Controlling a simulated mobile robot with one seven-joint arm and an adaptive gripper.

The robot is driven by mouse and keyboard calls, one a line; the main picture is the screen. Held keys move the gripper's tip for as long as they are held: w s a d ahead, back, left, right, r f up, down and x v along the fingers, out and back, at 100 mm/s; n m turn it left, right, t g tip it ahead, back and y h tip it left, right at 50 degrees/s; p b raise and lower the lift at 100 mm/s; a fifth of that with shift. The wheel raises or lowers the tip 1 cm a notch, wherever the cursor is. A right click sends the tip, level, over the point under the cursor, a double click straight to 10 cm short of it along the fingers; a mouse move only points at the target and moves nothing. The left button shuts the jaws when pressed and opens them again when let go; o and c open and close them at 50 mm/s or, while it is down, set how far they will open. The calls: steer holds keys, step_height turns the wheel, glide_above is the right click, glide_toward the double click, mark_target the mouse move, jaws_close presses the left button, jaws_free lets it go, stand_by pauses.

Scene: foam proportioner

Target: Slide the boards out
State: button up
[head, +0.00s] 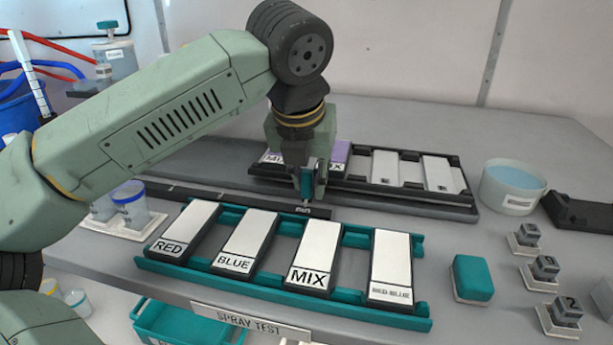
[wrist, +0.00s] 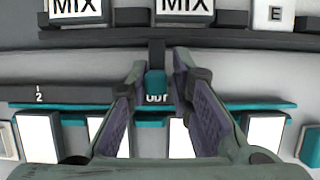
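My gripper (head: 308,180) points down at the dark slide bar (head: 235,199) between the two racks. In the wrist view my gripper (wrist: 158,78) has its fingers apart around a teal knob (wrist: 155,82); a gap shows at the right finger, and I cannot tell whether the left one touches. The knob stands beside an OUT mark. The black rear rack (head: 412,195) holds boards: two marked MIX, the left one (wrist: 75,10) and the right one (wrist: 185,10), plus two pale boards (head: 385,169) (head: 438,174). My gripper partly hides the MIX boards in the head view.
A teal front rack (head: 385,313) holds boards labelled RED (head: 187,229), BLUE (head: 248,240), MIX (head: 315,255) and RED-BLUE (head: 392,265). To the right are a teal block (head: 472,278), several numbered blocks (head: 545,268) and a bowl (head: 512,187) of bluish liquid.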

steer(key=o, duration=0.4)
steer(key=shift+d, duration=0.2)
steer(key=shift+a, duration=0.1)
steer(key=shift+s+a+r, duration=0.1)
steer(key=shift+s+r, duration=0.05)
steer(key=shift+r, duration=0.3)
steer(key=v, duration=1.1)
